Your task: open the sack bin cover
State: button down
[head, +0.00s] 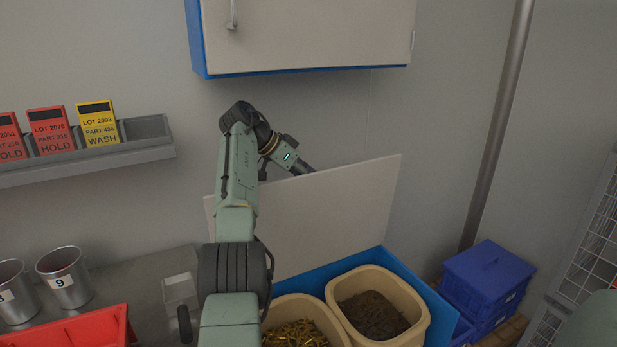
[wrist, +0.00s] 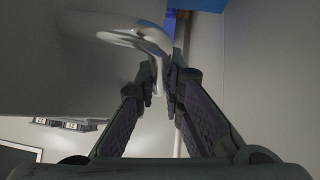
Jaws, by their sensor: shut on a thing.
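The sack bin cover (head: 330,215) is a pale flat panel, raised and standing steeply at the back of the blue bin (head: 400,270). Two tan tubs show in the open bin, one with brass-coloured pieces (head: 295,333) and one with dark brown material (head: 372,315). My gripper (head: 303,169) reaches over the cover's top edge, and its fingertips are hidden behind the panel. In the wrist view my gripper (wrist: 163,85) is shut on the shiny curved metal handle (wrist: 140,36) on the cover's pale face (wrist: 60,60).
A pale wall cabinet (head: 305,35) with a blue edge hangs above my arm. Blue crates (head: 488,275) stand right of the bin. A grey rack with lot cards (head: 130,150), numbered metal cups (head: 65,278) and a red tray (head: 80,330) are at left. A pipe (head: 495,130) rises behind.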

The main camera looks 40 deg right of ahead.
jog(key=shift+s+f, duration=0.1)
jog(key=c, duration=1.7)
grip_release()
jog(key=v, duration=0.7)
jog(key=shift+a+r, duration=0.1)
jog(key=shift+r, duration=0.15)
